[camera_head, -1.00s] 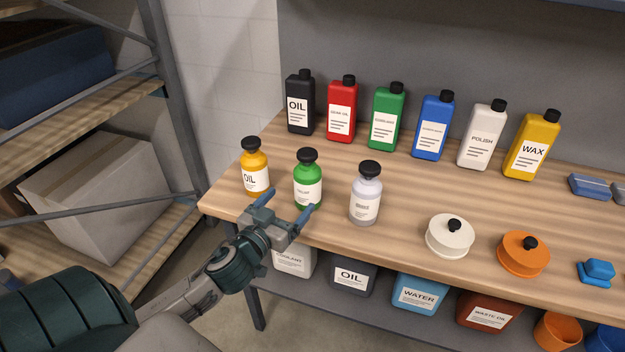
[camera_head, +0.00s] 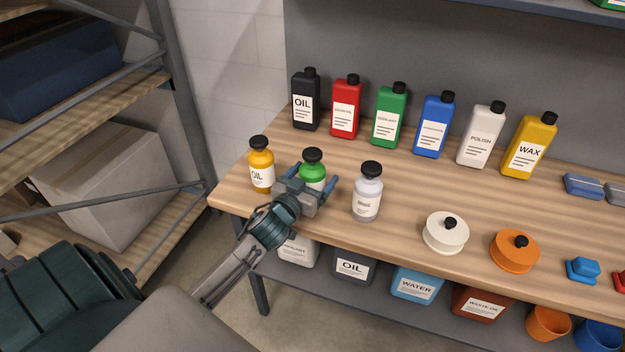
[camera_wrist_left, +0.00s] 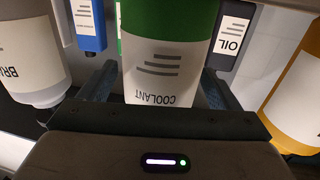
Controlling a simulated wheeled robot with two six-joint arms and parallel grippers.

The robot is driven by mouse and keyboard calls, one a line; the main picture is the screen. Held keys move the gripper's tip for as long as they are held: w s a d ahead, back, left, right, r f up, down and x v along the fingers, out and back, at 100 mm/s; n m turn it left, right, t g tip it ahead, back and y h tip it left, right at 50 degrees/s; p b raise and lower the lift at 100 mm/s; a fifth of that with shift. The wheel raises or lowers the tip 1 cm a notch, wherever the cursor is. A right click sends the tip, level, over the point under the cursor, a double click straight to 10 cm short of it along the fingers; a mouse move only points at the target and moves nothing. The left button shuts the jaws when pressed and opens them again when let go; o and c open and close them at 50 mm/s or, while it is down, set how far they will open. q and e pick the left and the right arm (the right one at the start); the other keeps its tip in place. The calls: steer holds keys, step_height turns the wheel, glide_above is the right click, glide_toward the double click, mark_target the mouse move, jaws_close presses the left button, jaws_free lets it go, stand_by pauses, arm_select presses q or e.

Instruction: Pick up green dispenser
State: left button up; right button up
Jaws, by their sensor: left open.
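The green dispenser (camera_head: 313,165) is a small round bottle with a black cap and a white label. It stands upright on the wooden bench near its front left. My left gripper (camera_head: 312,180) is open, with one finger on each side of the dispenser, and hides its lower part in the head view. In the left wrist view the dispenser (camera_wrist_left: 165,60) fills the middle between the two blue fingers, its label reading COOLANT upside down. Whether the fingers touch it I cannot tell. My right gripper is in neither view.
A yellow oil dispenser (camera_head: 261,168) stands close on the left and a clear white one (camera_head: 367,193) on the right. Several flat bottles, including a green one (camera_head: 389,115), line the bench's back. White (camera_head: 445,236) and orange (camera_head: 516,254) round containers sit at right.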

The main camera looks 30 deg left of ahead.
arm_select(q)
steer(key=c, duration=1.4)
steer(key=shift+o, duration=0.2)
